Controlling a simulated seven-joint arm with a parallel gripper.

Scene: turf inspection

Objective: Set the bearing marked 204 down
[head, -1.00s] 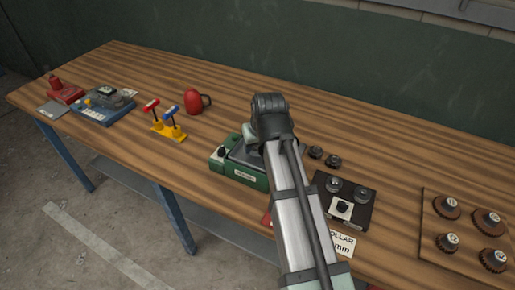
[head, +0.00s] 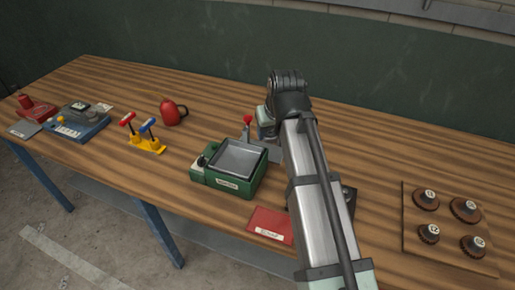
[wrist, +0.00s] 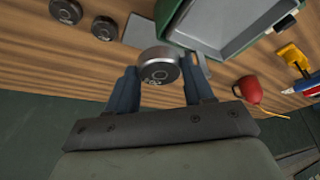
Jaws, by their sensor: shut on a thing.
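A round metal bearing (wrist: 159,73) with a dark face sits between the fingertips of my gripper (wrist: 160,68) in the wrist view. The fingers are shut on it. A marking shows on its face, but I cannot read it surely. The green tray box (wrist: 222,30) lies just beyond it in the wrist view; I cannot tell whether the bearing touches anything below. In the head view the green box (head: 203,186) stands left of my arm, with an empty-looking grey pan. My fingers and the bearing are hidden there behind the arm.
Two other round parts (wrist: 65,10) (wrist: 103,28) lie on the table (head: 385,165). A red card (head: 270,224) is at the front edge. A red jug (head: 170,112), a yellow stand (head: 148,144) and a board of knobs (head: 450,212) stand apart.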

